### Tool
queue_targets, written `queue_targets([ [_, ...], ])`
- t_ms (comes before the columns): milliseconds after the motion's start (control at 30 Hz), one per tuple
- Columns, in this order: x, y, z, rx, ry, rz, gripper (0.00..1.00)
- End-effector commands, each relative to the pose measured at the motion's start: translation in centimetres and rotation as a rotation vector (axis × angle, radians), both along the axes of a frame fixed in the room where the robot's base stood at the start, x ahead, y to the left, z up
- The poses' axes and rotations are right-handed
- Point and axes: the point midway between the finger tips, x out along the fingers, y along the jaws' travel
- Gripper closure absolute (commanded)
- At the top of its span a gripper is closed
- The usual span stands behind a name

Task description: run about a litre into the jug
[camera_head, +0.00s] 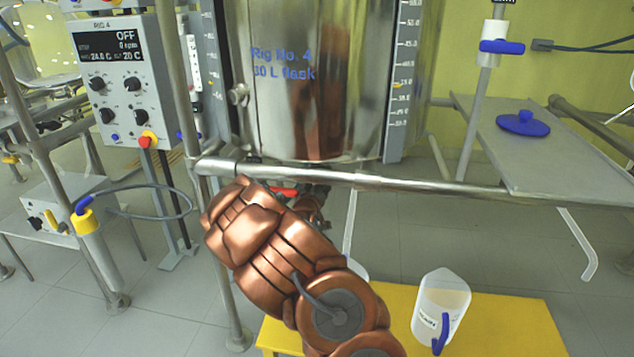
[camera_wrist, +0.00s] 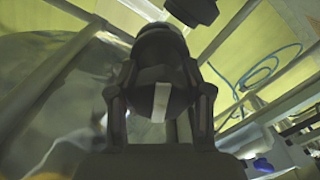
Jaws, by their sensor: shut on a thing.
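The steel vessel (camera_head: 330,80) marked "Rig No. 4, 30 L flask" is above. A red lever (camera_head: 284,191) shows under it, partly behind my copper arm. My gripper is mostly hidden by the arm in the head view. In the wrist view my gripper (camera_wrist: 160,110) is shut on a dark rounded part (camera_wrist: 160,75) with a pale stripe; I cannot tell whether this belongs to the red lever. No flow is visible.
A steel rail (camera_head: 400,178) crosses in front of the vessel. A grey shelf (camera_head: 560,150) with a blue lid (camera_head: 523,123) is at right. A control box (camera_head: 115,80) reading OFF is at left.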

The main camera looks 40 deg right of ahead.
Motion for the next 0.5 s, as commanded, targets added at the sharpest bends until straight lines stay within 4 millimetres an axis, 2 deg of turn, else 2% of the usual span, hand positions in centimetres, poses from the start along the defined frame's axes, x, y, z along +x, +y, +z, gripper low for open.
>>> queue_targets([
  [33, 0.06, 0.04, 0.02, 0.000, 0.000, 0.001, 0.47],
  [267, 0.03, 0.01, 0.03, 0.000, -0.001, 0.001, 0.24],
  [500, 0.01, -0.01, 0.02, 0.001, -0.001, 0.000, 0.24],
])
